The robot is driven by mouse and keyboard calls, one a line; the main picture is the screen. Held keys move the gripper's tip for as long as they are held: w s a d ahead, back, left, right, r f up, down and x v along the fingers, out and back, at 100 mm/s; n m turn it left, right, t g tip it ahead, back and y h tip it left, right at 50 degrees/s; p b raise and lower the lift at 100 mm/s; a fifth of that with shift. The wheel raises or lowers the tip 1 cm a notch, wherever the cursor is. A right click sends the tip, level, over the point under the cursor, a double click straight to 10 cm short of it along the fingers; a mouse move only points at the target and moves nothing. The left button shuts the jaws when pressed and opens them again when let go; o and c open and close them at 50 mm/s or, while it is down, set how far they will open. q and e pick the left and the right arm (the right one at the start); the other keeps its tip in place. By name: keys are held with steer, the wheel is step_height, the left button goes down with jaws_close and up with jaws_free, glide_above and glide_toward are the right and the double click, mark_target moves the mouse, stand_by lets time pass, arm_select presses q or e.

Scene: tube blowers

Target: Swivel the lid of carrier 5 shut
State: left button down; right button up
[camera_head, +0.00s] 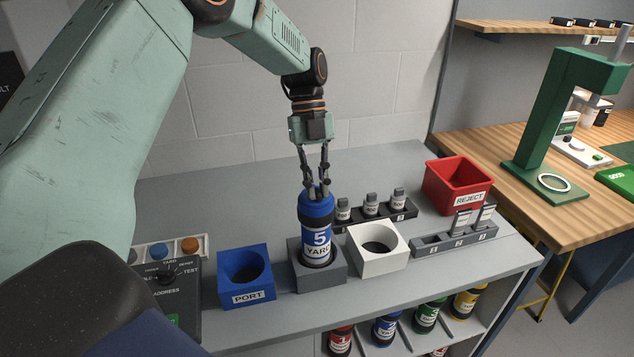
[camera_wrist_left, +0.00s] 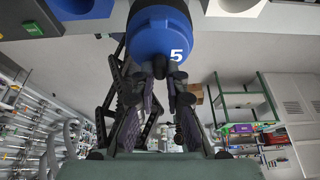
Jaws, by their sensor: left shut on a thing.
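Carrier 5 (camera_head: 318,243) is a blue and black cylinder with a white "5" and "YARD" label. It stands upright in a grey square holder (camera_head: 318,278) on the grey bench. My left gripper (camera_head: 315,188) points down from above and is shut at the carrier's blue top. In the left wrist view the fingers (camera_wrist_left: 168,82) meet the blue lid (camera_wrist_left: 160,32) beside the "5". The exact grip on the lid and the lid's swivel position are hard to tell. My right gripper is not in view.
A blue PORT holder (camera_head: 245,292) stands left of the carrier, and a white holder (camera_head: 377,262) right of it. Small dark-topped parts (camera_head: 371,204) stand behind. A red REJECT bin (camera_head: 457,183) and a grey rack (camera_head: 454,240) are at the right. A control box (camera_head: 170,295) is at the left.

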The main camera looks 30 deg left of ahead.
arm_select(q)
steer(key=c, duration=1.4)
jaws_free()
steer(key=shift+o, duration=0.2)
steer(key=v, duration=1.2)
